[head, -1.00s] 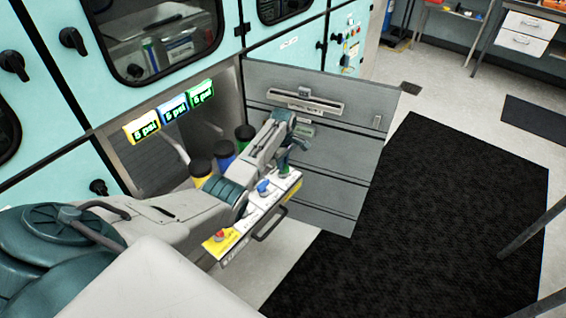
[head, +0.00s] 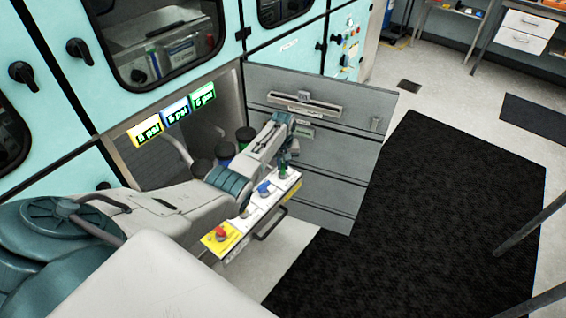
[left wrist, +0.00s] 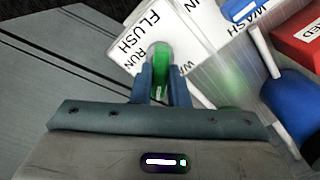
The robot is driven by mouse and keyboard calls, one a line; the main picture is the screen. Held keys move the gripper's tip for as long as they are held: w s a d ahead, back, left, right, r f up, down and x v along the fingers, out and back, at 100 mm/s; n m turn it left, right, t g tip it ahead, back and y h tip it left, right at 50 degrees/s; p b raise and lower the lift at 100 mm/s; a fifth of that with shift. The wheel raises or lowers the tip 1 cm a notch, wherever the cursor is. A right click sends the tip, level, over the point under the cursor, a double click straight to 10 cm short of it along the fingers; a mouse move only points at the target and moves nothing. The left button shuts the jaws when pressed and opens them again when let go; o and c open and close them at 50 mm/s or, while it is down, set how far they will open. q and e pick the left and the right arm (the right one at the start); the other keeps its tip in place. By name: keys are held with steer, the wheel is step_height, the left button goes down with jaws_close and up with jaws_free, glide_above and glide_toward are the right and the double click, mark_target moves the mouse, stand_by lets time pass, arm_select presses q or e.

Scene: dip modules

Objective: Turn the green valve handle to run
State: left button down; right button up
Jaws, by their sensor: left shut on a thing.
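The green valve handle (head: 283,174) is at the far right end of a narrow valve panel (head: 251,229) on a pulled-out drawer. My left gripper (head: 286,162) reaches down over it. In the left wrist view the two fingers (left wrist: 161,88) are shut on the green handle (left wrist: 160,68), one on each side. Printed labels FLUSH and RUN show on the white plate (left wrist: 205,42) around the handle, with another label partly hidden. A blue handle (head: 263,188) and a red knob (head: 221,233) on a yellow plate are farther along the panel. My right gripper is not in view.
An open grey cabinet door (head: 330,150) stands just behind and right of my gripper. Dark-lidded bottles (head: 245,134) and three lit psi displays (head: 174,111) are inside the cabinet. A black mat (head: 420,220) covers the floor at right.

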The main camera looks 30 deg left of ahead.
mark_target(283, 165)
arm_select(q)
steer(key=m, duration=0.4)
steer(key=shift+m+p, duration=0.3)
steer(key=shift+m, duration=1.7)
steer(key=c, duration=1.4)
jaws_free()
steer(key=shift+r, duration=0.1)
step_height(283, 165, up, 11)
steer(key=shift+f, duration=0.2)
